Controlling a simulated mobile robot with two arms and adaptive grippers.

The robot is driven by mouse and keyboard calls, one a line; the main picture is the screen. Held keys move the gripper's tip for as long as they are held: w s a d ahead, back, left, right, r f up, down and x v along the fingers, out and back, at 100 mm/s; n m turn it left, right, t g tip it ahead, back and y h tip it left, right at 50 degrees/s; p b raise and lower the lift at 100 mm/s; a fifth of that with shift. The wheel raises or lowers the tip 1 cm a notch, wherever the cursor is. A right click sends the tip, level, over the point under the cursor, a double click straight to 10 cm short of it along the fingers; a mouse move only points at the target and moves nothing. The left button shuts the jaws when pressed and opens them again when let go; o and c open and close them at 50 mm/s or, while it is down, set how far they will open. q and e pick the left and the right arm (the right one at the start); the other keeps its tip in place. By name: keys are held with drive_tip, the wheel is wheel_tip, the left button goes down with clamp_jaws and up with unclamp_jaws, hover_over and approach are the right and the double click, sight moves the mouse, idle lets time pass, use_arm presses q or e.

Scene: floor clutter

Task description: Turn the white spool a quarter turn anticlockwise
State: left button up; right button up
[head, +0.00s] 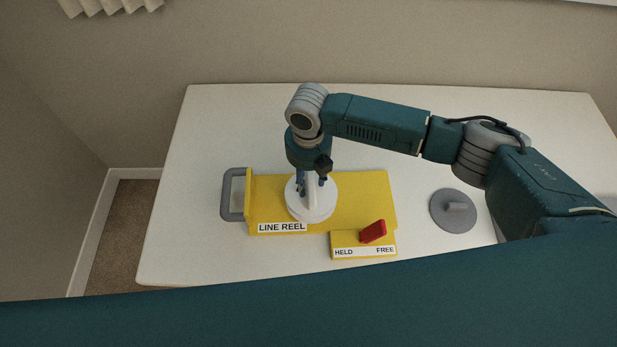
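The white spool (318,213) is a round disc with a raised white grip bar, mounted on the yellow LINE REEL board (365,188) on the table. My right gripper (311,188) points straight down over the spool, its fingers around the upper part of the bar. I cannot tell whether the fingers press on the bar. A red lever (373,231) on the small yellow block in front leans toward the FREE label, away from HELD. My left gripper is not in view.
The white table (190,258) has free room to the left and behind the board. A grey handle (228,194) sticks out at the board's left end.

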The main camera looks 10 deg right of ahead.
drive_tip(key=shift+r, duration=0.15)
wheel_tip(320, 180, up, 12)
idle(0.6)
drive_tip(key=shift+s+f, duration=0.1)
drive_tip(key=shift+f, duration=0.1)
